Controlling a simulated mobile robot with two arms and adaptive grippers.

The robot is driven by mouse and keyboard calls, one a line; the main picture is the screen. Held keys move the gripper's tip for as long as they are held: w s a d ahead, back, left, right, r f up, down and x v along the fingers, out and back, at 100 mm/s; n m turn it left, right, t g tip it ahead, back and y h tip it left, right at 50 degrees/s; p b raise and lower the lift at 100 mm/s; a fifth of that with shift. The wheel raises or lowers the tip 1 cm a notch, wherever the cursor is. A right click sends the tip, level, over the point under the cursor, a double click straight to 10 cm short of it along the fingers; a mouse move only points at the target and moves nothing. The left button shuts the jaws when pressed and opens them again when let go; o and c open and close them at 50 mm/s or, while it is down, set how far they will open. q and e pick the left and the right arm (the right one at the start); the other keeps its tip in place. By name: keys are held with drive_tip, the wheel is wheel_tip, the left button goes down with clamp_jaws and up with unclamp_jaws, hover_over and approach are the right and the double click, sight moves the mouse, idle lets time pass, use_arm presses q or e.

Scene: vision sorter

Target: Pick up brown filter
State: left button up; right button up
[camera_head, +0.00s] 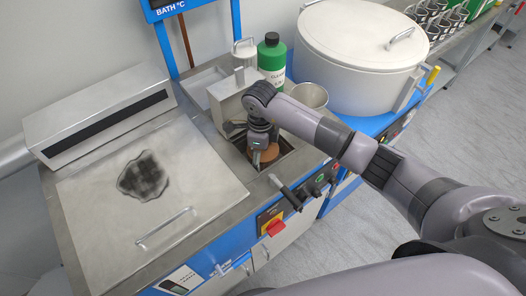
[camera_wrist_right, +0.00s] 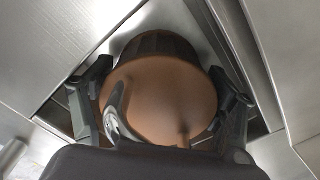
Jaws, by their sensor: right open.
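The brown filter (camera_wrist_right: 170,88), a round copper-brown piece with a dark ribbed part at its far side, sits in a square metal recess. In the head view a small part of it (camera_head: 270,154) shows under my right gripper (camera_head: 262,150). In the right wrist view my right gripper (camera_wrist_right: 163,98) is open, with one dark finger on each side of the filter. I cannot tell whether the fingers touch it. A curved shiny metal piece (camera_wrist_right: 118,118) shows in front of the filter. My left gripper is out of view.
A metal box (camera_head: 232,97) and a green bottle (camera_head: 271,58) stand behind the recess. A metal cup (camera_head: 309,96) and a large lidded pot (camera_head: 362,42) are to the right. A flat lid with a handle (camera_head: 150,190) lies left. Knobs line the front edge.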

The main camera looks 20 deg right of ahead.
drive_tip(key=shift+f, duration=0.1)
drive_tip(key=shift+c, duration=0.4)
drive_tip(key=c, duration=0.8)
drive_tip(key=shift+c, duration=0.2)
